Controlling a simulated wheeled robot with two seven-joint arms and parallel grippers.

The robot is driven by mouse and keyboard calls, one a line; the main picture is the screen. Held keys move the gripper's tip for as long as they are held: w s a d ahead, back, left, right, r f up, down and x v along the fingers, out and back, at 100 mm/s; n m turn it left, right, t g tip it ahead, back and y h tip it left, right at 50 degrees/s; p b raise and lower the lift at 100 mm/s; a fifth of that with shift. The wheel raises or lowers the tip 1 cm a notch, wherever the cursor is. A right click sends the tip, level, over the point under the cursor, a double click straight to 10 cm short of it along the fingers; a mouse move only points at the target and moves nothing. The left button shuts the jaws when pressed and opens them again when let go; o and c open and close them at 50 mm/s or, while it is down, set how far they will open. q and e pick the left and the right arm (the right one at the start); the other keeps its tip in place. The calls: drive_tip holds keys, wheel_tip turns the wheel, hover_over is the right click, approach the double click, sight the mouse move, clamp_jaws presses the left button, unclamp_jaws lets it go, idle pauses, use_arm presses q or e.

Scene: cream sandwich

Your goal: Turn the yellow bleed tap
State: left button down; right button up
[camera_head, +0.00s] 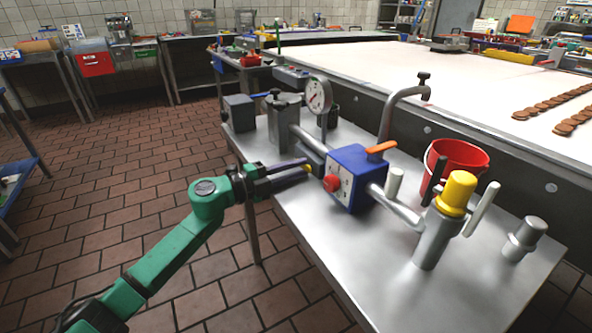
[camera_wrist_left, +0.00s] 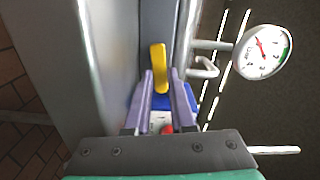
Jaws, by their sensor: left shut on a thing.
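The yellow bleed tap (camera_wrist_left: 159,62) is an elongated yellow lever at the middle of the left wrist view. In the head view only a small yellow bit of it (camera_head: 308,168) shows at the fingertips, beside the blue box. My left gripper (camera_head: 303,168) reaches in from the left over the table edge. In the left wrist view its two purple-grey fingers (camera_wrist_left: 161,78) stand on either side of the lever and are shut on it. The finger tips hide part of the lever in the head view. My right gripper is not in view.
A blue box (camera_head: 355,178) with a red knob and orange lever sits on the pipe on the steel table (camera_head: 345,275). A round gauge (camera_head: 318,95) stands behind. A red bucket (camera_head: 458,160) and a yellow-capped post (camera_head: 455,194) stand right. Floor at the left is open.

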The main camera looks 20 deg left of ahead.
use_arm(q)
drive_tip(key=c, duration=0.8)
unclamp_jaws()
drive_tip(key=shift+o, duration=0.2)
drive_tip(key=shift+f, duration=0.15)
